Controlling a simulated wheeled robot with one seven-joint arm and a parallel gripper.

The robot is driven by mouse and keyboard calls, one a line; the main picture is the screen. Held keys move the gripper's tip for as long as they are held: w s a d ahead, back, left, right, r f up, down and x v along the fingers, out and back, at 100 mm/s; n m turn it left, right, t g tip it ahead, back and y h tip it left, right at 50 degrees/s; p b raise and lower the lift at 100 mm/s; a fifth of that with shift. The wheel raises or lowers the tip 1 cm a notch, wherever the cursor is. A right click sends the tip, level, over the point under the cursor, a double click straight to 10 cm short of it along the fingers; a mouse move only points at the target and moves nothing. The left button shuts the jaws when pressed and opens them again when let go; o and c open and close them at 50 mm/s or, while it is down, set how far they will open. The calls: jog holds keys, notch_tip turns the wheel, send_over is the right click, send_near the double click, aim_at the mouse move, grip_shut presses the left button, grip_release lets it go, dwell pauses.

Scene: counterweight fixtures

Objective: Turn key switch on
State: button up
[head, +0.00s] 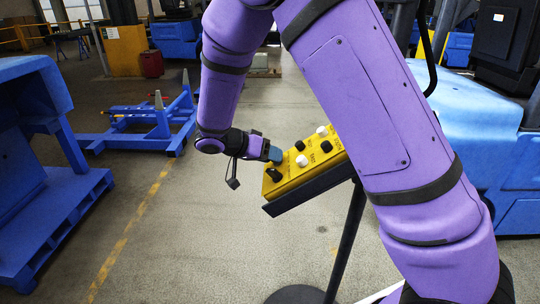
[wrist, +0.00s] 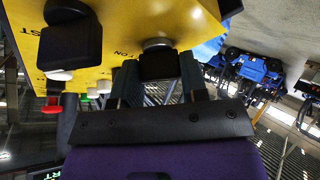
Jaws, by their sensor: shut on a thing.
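A yellow control panel (head: 318,158) with black and white controls sits tilted on a stand in the head view. My gripper (head: 274,154) reaches its left end from the left. In the wrist view the yellow panel face (wrist: 115,25) fills the upper left. There a black switch knob (wrist: 158,66) on a round metal collar, beside the printed letters "ON", sits between the two fingers of my gripper (wrist: 160,82). The fingers are shut on this knob, which appears to be the key switch. My gripper hides it in the head view.
Another black knob (head: 274,175) is close to my gripper on the panel and also shows in the wrist view (wrist: 70,38). White buttons (head: 302,160) are nearby. A blue frame (head: 160,122) stands behind at left, with blue machinery (head: 40,190) nearer. The floor between is clear.

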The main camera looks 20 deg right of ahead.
jog(key=shift+m, duration=0.3)
jog(key=o, duration=0.9)
jog(key=v, duration=1.1)
jog(key=shift+f, duration=0.1)
